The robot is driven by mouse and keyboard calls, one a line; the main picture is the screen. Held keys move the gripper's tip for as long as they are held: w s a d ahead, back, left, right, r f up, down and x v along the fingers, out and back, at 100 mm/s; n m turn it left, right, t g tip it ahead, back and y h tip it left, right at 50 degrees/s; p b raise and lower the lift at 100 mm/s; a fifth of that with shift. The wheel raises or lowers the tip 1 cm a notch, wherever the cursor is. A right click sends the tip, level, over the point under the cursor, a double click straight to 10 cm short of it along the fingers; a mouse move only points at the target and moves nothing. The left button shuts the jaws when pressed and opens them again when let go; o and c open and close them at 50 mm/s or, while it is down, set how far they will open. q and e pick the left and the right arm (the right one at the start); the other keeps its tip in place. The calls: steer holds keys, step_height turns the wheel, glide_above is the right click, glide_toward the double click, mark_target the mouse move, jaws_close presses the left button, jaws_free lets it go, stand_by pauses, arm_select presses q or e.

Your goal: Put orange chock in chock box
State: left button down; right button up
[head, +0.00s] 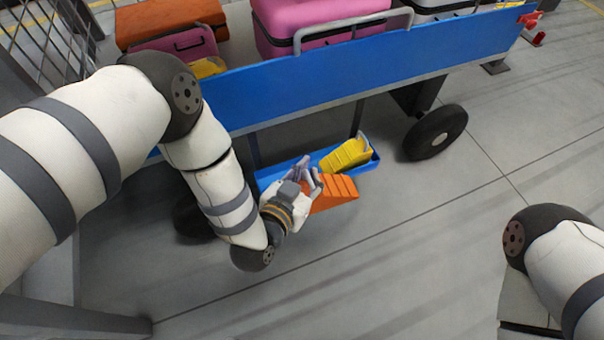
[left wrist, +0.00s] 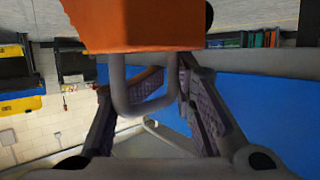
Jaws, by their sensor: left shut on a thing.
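The orange chock (head: 333,194) is a ridged wedge held in my left gripper (head: 312,183), just in front of the chock box. In the left wrist view the orange chock (left wrist: 140,25) fills the top, and its grey handle (left wrist: 141,100) lies between the fingers of the left gripper (left wrist: 160,95). The chock box (head: 371,164) is a shallow blue tray under the cart's side. A yellow chock (head: 346,155) sits in its right part. My gripper and the orange chock hide some of the box's left part. My right gripper is out of view.
A blue-sided cart (head: 330,75) carries pink and orange suitcases above the box. Its black wheel (head: 437,131) stands right of the box. The grey floor (head: 400,260) in front is clear. A metal mesh fence (head: 50,40) is at the upper left.

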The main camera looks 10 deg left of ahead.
arm_select(q)
steer(key=shift+a, duration=0.25)
steer(key=w+a+f+b, duration=0.2)
steer(key=a+f+b, duration=0.1)
steer(key=f, duration=0.1)
steer(key=w+a+f+b, duration=0.2)
steer(key=w+a+f, duration=0.1)
steer(key=a+f, duration=0.1)
steer(key=w+a+f+b, duration=0.3)
steer(key=f, duration=0.2)
steer(key=shift+w+a+f+b, duration=0.1)
steer(key=shift+a+f+b, duration=0.1)
steer(key=shift+a+b, duration=0.15)
steer(key=shift+d+r, duration=0.1)
steer(key=c, duration=1.9)
jaws_free()
steer(key=o, duration=0.7)
steer(key=shift+d, duration=0.3)
steer(key=shift+o, duration=0.2)
steer(key=shift+w+a, duration=0.1)
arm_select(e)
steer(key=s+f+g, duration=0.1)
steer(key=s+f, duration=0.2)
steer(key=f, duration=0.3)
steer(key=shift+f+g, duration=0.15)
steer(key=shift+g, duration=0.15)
arm_select(q)
steer(key=shift+a+r, duration=0.15)
steer(key=shift+a, duration=0.05)
